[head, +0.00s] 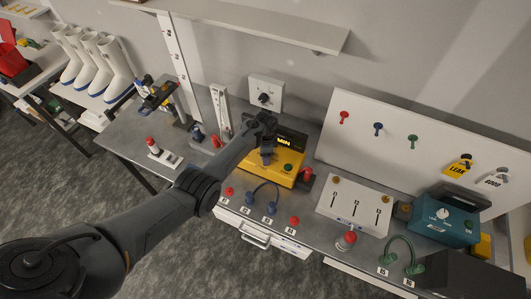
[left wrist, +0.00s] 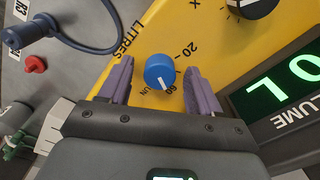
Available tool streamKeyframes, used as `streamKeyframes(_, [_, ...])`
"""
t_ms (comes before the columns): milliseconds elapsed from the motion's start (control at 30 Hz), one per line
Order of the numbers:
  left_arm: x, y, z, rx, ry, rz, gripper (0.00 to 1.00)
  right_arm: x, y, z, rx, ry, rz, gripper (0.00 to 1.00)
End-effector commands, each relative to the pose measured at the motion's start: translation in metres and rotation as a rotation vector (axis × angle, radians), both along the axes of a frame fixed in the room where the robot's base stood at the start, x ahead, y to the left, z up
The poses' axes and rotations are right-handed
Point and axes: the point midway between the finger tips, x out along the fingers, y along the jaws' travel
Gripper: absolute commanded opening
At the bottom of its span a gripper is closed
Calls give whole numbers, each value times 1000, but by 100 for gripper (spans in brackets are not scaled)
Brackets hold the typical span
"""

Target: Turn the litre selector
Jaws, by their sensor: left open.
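The litre selector is a blue round knob (left wrist: 160,71) with a white pointer line, on a yellow panel marked LITRES, with 20 and other marks around it. In the left wrist view my left gripper (left wrist: 158,76) is open, with one purple finger on each side of the knob. Gaps show between the fingers and the knob. In the head view my left gripper (head: 267,155) is over the yellow unit (head: 283,179), and its arm comes in from the lower left. The arm hides part of the unit, and I cannot make out the knob there. My right gripper is not in view.
A green-lit display (left wrist: 285,88) reads "0 L". A dark knob (left wrist: 252,6) sits farther up the panel. A blue hose loop (left wrist: 85,35) and a red plug (left wrist: 35,64) are close by. A white lever panel (head: 353,207) and a teal unit (head: 446,220) stand at right.

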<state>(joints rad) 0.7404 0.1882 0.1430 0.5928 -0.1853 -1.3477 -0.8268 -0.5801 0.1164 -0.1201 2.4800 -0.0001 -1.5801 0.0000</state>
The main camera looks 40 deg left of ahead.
Motion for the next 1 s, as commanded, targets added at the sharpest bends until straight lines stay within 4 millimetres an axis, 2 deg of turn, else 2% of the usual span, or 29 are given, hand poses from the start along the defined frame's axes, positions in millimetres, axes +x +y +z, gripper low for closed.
streamKeyframes(133, [0,0,6,0,-1,0,63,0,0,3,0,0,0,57])
streamKeyframes(267, [1,0,21,0,-3,1,63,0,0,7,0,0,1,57])
streamKeyframes(700, [0,0,89,-1,-2,0,63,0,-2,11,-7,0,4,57])
streamKeyframes(1000, [0,0,108,0,0,0,63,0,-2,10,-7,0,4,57])
